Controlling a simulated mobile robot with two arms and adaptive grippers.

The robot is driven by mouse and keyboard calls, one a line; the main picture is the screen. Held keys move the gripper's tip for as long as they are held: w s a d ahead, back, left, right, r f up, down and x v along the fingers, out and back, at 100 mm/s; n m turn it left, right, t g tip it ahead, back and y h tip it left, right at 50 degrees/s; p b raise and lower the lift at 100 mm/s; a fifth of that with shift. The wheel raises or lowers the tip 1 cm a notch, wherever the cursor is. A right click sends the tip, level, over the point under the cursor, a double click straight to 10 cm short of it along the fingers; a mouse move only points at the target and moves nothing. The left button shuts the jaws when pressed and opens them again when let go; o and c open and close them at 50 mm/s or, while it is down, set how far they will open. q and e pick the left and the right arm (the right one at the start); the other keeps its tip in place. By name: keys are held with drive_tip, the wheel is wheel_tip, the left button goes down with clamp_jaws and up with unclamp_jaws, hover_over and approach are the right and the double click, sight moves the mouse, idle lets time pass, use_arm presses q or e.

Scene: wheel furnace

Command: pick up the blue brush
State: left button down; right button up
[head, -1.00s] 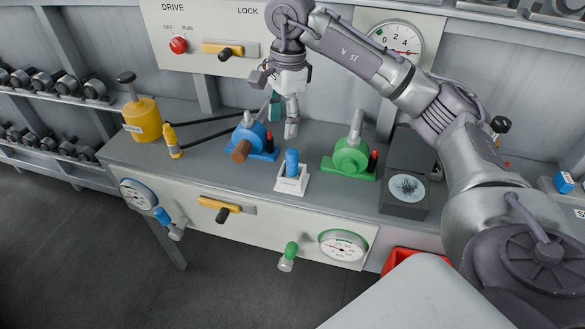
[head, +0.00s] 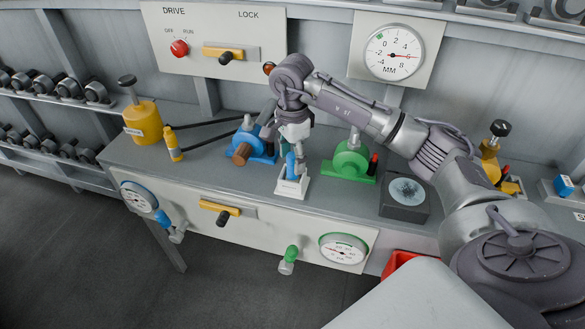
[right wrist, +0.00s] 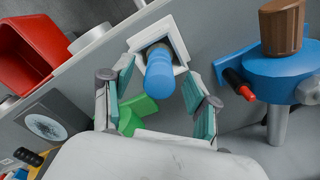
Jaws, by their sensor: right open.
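The blue brush (head: 290,161) stands upright in a white square holder (head: 291,189) on the grey bench, partly hidden by my gripper in the head view. My right gripper (head: 293,163) is above the holder, pointing down, with its fingers around the brush's top. In the right wrist view, the blue brush (right wrist: 160,78) lies between the two teal-padded fingers of the open right gripper (right wrist: 158,90), with a gap on each side. The white holder (right wrist: 188,28) is just beyond the fingertips. My left gripper is not in view.
A blue machine (head: 262,149) with a brown handle stands close left of the holder. A green machine (head: 350,160) stands close right. A dark block with a round disc (head: 405,196) is farther right, and a yellow canister (head: 141,123) far left.

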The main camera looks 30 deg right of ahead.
drive_tip(key=shift+f, duration=0.7)
clamp_jaws()
